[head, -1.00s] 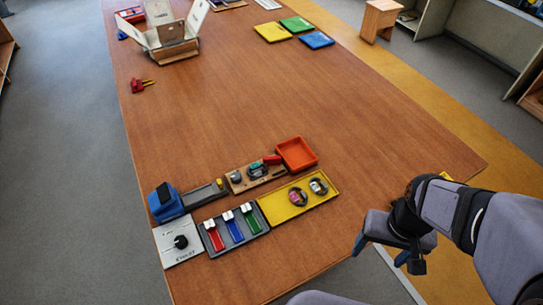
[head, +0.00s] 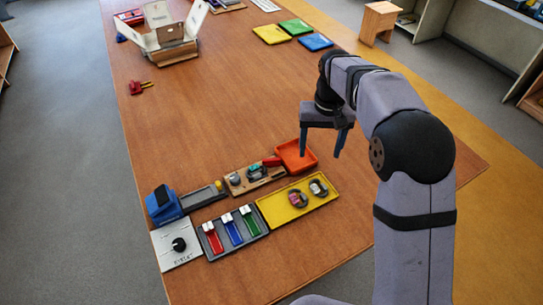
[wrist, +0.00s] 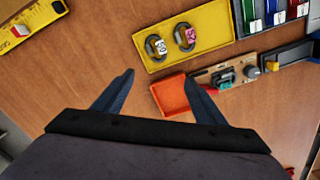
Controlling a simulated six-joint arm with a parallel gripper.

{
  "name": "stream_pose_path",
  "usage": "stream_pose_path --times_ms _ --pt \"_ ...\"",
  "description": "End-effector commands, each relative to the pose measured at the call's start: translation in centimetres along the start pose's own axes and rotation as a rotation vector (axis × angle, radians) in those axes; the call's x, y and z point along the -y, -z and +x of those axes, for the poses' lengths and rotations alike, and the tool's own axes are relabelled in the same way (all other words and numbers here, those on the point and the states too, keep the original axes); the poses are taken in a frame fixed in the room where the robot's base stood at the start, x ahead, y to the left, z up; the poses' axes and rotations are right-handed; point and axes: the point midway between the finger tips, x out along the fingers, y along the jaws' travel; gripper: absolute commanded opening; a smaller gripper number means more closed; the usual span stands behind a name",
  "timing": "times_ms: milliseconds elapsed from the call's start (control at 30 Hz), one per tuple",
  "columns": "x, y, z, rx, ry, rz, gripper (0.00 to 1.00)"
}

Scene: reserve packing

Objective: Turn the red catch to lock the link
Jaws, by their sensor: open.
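The red catch (head: 271,161) sits at the right end of a small wooden board (head: 279,175), close to the orange tray. The link, which looks like the dark and teal part (head: 254,171), lies on the middle of this board beside a grey round knob (head: 235,179). In the wrist view, the board (wrist: 203,80) is right of my fingers. My gripper (head: 321,152) is open and empty, pointing down above the table near the orange tray. In the wrist view, its two fingers (wrist: 159,78) are spread apart. Whether the catch is turned is too small to tell.
The orange tray (head: 297,155) adjoins the board. A yellow tray (head: 277,214) with two ring-shaped items is in front. A grey tray (head: 222,247) holds red, blue and green pieces. A blue device (head: 163,205) and a white panel (head: 172,262) stand left. The table's middle is clear.

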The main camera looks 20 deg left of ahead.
Motion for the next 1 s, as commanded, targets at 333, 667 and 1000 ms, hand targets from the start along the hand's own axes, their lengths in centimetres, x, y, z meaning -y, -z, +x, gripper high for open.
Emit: stream_pose_path --times_ms 333,667,1000 --pt "9.6 4.9 2.2 0.000 0.000 -0.107 0.65" --pt "13.2 5.4 3.0 -0.002 0.000 -0.144 0.65" --pt "13.3 5.4 4.1 -0.001 0.000 -0.145 0.65"
